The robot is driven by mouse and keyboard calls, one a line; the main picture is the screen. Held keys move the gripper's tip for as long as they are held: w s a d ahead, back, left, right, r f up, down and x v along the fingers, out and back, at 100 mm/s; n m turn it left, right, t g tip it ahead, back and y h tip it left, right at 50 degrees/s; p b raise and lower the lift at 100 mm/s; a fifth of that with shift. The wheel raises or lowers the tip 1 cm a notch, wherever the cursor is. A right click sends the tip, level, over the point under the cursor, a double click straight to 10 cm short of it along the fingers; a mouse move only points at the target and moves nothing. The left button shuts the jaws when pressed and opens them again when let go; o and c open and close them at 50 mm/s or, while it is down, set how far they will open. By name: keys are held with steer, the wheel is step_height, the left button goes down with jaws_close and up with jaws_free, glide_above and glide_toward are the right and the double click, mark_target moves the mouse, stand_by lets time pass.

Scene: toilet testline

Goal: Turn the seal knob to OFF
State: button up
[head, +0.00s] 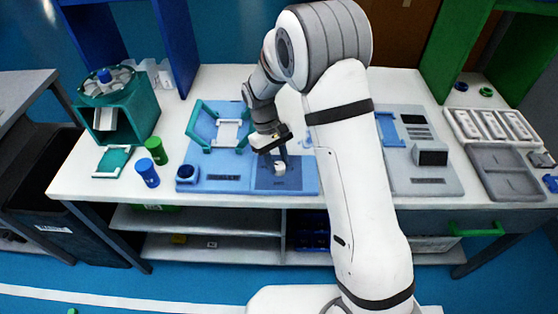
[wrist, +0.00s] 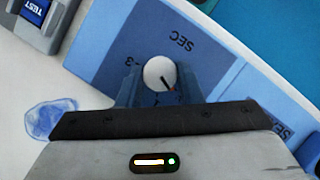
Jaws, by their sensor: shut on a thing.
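The seal knob (wrist: 156,72) is a round white cap with a dark pointer line with a reddish tip, directed toward the lower right in the wrist view. It sits on a dark blue panel (wrist: 115,45), with "SEC" printed beside it and a "3" partly visible. In the head view the knob (head: 280,169) is a small pale spot on the blue station's right part. My gripper (wrist: 160,88) is shut on the knob, with a blue finger on each side of it. My gripper (head: 279,160) points down there in the head view. No OFF mark is readable.
A grey station with a box (head: 431,153) stands right. Blue (head: 147,173) and green cups (head: 156,150) stand left. A translucent blue piece (wrist: 48,119) lies on white tabletop.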

steer(key=shift+n, duration=0.6)
steer(key=shift+s, duration=0.1)
steer(key=o, duration=1)
steer(key=v, duration=0.7)
steer(key=shift+a+r, duration=0.2)
steer(key=shift+r, duration=0.2)
